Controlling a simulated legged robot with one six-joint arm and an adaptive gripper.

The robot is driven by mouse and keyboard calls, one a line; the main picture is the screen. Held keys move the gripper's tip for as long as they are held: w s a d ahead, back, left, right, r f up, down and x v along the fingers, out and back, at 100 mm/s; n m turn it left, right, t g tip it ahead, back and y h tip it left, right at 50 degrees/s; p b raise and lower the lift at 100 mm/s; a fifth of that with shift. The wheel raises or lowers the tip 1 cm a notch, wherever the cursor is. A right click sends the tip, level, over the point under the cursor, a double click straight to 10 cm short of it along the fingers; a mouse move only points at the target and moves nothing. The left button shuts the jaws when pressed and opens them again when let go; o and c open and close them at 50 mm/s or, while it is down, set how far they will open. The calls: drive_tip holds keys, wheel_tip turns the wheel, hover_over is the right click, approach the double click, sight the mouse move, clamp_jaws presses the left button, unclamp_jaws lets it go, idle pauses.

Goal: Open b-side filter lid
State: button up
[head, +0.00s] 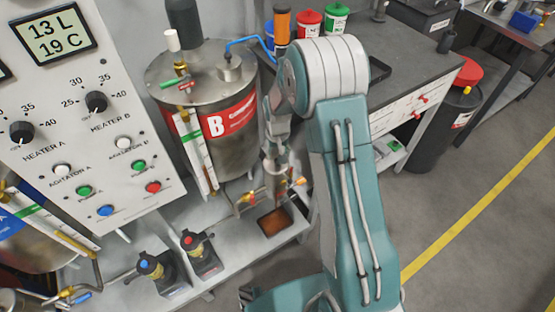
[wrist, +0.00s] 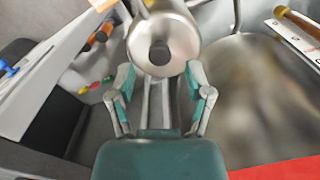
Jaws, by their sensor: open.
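In the wrist view, a silver metal cylinder (wrist: 178,30) with a round dark end piece (wrist: 160,53) sits at the top centre; it appears to be the b-side filter. My gripper (wrist: 160,75) is open, its two teal-padded fingers spread to either side just below the cylinder. The dark end piece lies between the finger lines, and I see no clear contact. In the head view, my gripper (head: 274,110) is seen small beside tank B (head: 240,147), above metal pipework (head: 277,182). My arm hides part of this area, and the lid's edge cannot be made out.
The tank's metal wall (wrist: 265,100) is close on the right in the wrist view. Valves with red and yellow handles (head: 250,197) are near the pipework. The control panel (head: 85,110) is at left, and a workbench (head: 420,65) is behind my arm.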

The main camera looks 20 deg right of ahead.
sight(280, 168)
drive_tip(key=shift+a+f, duration=0.2)
drive_tip(key=shift+f, duration=1.05)
drive_tip(key=shift+d+f, duration=0.25)
drive_tip(key=shift+f, duration=0.2)
drive_tip(key=shift+a, duration=0.1)
clamp_jaws()
